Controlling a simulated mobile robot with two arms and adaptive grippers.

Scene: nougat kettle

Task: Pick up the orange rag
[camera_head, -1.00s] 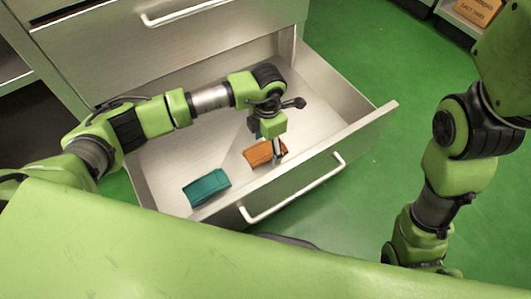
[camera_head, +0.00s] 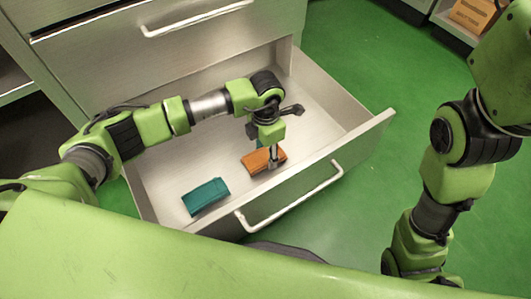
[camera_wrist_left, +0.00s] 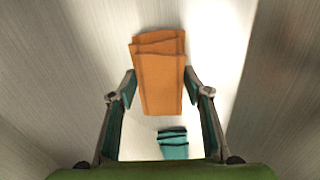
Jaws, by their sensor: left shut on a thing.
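The orange rag (camera_head: 256,161) is a folded cloth in the open drawer (camera_head: 165,165). My left gripper (camera_head: 272,164) reaches down over it, partly covering it. In the left wrist view the orange rag (camera_wrist_left: 161,75) lies between the two fingers of the left gripper (camera_wrist_left: 161,90), which is shut on its sides. I cannot tell any gap between the rag and the drawer floor. My right arm stands at the right, its gripper out of view.
A teal folded rag (camera_head: 206,196) lies nearer the drawer's front left. A cardboard box (camera_head: 474,14) is at the upper right.

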